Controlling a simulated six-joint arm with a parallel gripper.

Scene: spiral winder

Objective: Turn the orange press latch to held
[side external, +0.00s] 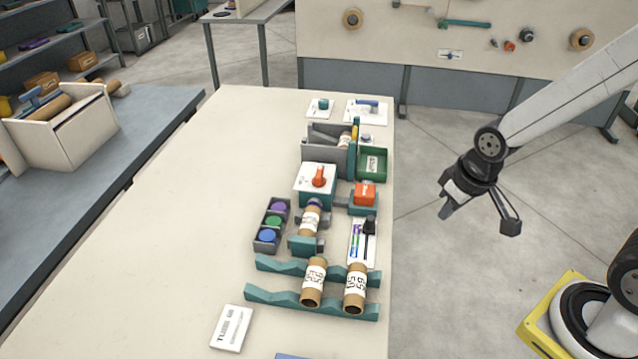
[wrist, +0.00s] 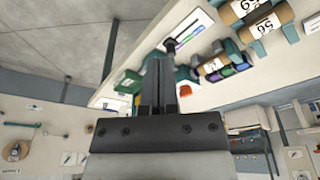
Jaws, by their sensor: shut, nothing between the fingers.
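An orange lever-like knob (side external: 319,177) stands upright on the white marked top of a teal box (side external: 318,199) near the table's right side; it looks like the press latch. The marks around it are too small to read. An orange block (side external: 364,194) with a white label sits on a teal base just to its right. My gripper (side external: 447,208) hangs off the table's right edge, well apart from both. In the wrist view my gripper (wrist: 158,75) has its fingers together and empty. A small orange patch (wrist: 185,90) shows beside them, partly hidden.
Cardboard tubes (side external: 313,283) lie on teal rails (side external: 262,296) at the front. A tray of coloured discs (side external: 270,228) is left of the winder. A green bin (side external: 372,164) and a slider panel (side external: 362,242) line the right edge. The table's left half (side external: 190,220) is clear.

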